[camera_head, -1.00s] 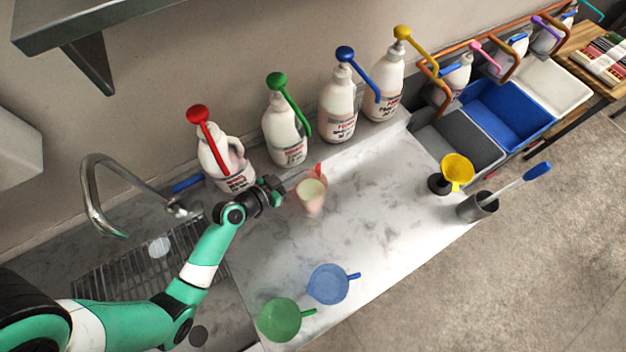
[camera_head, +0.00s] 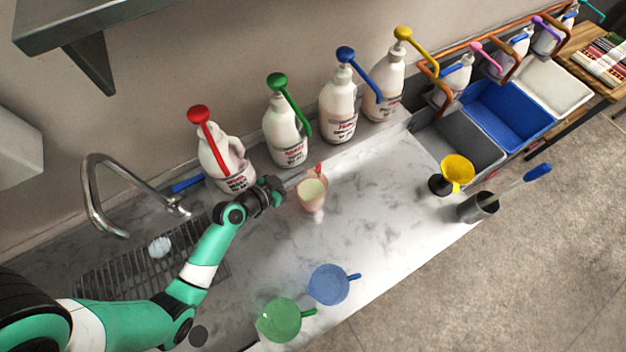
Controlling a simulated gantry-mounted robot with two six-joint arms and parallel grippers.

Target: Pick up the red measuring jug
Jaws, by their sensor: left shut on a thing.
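The red measuring jug (camera_head: 312,202) is a translucent pinkish cup with a red handle and a pale inside. It stands roughly upright near the back of the marble counter, in front of the green-pump bottle. My left gripper (camera_head: 291,184) reaches in from the left and is shut on the jug at its left side, near the rim. The exact finger contact is small and hard to see. I cannot tell whether the jug's base touches the counter. My right gripper is not in view.
Blue (camera_head: 328,285) and green (camera_head: 280,320) jugs stand at the counter's front. Large pump bottles, including a red-pump one (camera_head: 232,172) and a green-pump one (camera_head: 287,140), line the back wall. A yellow funnel (camera_head: 457,169) stands at right. The counter's middle (camera_head: 385,210) is clear.

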